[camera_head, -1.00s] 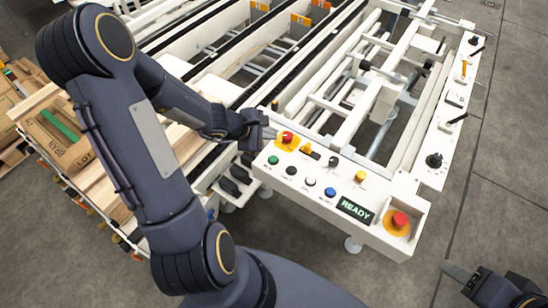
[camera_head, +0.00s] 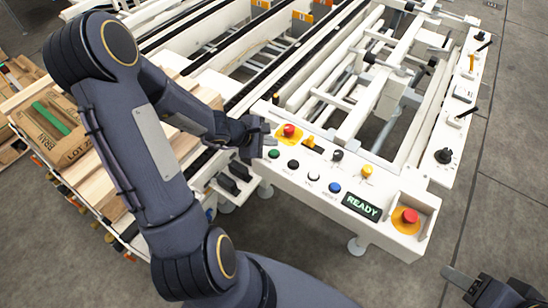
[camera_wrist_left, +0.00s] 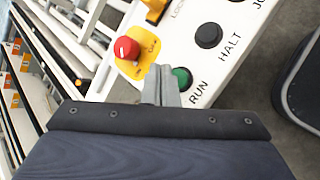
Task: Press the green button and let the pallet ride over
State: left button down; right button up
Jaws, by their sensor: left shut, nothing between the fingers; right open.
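The green button (camera_head: 274,154) sits at the left end of the white control panel (camera_head: 310,205), beside a black button. In the left wrist view the green button (camera_wrist_left: 182,78), marked RUN, is partly covered by the fingertips. My left gripper (camera_head: 268,133) is shut and empty, close above the green button. In the wrist view the left fingertips (camera_wrist_left: 161,76) lie just left of the button's middle; whether they touch it I cannot tell. My right gripper (camera_head: 470,284) is open at the lower right edge, partly cut off. I cannot make out a pallet clearly.
The panel's display (camera_head: 361,206) reads READY. Another red button (camera_head: 407,217) is at the right corner.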

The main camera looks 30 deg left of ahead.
aim_at(274, 153)
pick_arm(q)
jog(key=shift+f+b, duration=0.5)
jog(key=shift+f, duration=0.4)
pick_arm(e)
jog(key=shift+f, duration=1.05)
jog(key=shift+f, duration=0.1)
pick_arm(q)
jog(key=shift+f+b, duration=0.4)
jog(key=shift+b, duration=0.2)
pick_arm(e)
jog(key=shift+f, duration=0.5)
